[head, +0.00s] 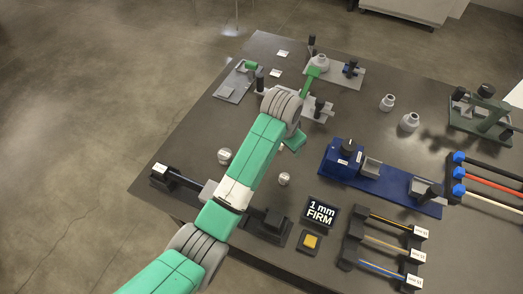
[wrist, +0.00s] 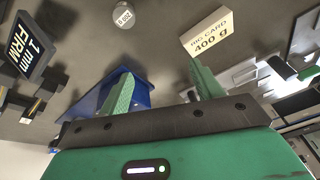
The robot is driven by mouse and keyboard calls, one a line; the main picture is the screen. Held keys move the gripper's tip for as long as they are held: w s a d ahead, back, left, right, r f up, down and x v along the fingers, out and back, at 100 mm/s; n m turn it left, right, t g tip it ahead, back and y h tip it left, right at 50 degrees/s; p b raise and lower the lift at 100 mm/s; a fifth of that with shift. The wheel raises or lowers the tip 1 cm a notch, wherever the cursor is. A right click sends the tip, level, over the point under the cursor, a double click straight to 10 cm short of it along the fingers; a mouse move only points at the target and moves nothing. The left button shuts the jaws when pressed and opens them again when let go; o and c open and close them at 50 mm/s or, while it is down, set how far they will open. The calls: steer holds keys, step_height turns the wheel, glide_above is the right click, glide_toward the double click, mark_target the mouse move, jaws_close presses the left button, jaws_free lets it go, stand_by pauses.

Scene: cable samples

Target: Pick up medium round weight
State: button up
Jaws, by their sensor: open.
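Several silver round weights stand on the dark table. Two small ones are near my arm in the head view, one on its left (head: 224,155) and one on its right (head: 284,179). Two knobbed ones are further right, a smaller one (head: 388,102) and a larger one (head: 410,122). The wrist view shows a round weight with a label that seems to read 200 g (wrist: 122,20), apart from my fingers. I cannot tell for sure which is the medium one. My gripper (wrist: 162,65) is open with nothing visible between its green fingers; in the head view it is mostly hidden by the arm.
A blue fixture (head: 365,180) lies right of my arm. A "1 mm FIRM" sign (head: 321,212) and a cable rack (head: 385,248) are at the front. A green device (head: 482,112) stands at the far right.

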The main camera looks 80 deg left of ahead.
steer(key=s+f, duration=0.1)
steer(key=s, duration=0.2)
steer(key=s+a+f+g+h, duration=0.1)
steer(key=s, duration=0.2)
steer(key=s+f+n+g+h+p, duration=0.1)
steer(key=s, duration=0.3)
steer(key=shift+a+f, duration=0.1)
steer(key=shift+a, duration=0.3)
steer(key=f+b, duration=0.1)
steer(key=f, duration=0.1)
steer(key=f+b, duration=0.1)
steer(key=f, duration=0.2)
steer(key=w+f+b, duration=0.1)
steer(key=f, duration=0.2)
steer(key=shift+a, duration=0.1)
steer(key=c, duration=1.4)
steer(key=shift+o, duration=0.2)
step_height(320, 180, up, 10)
steer(key=p, duration=0.3)
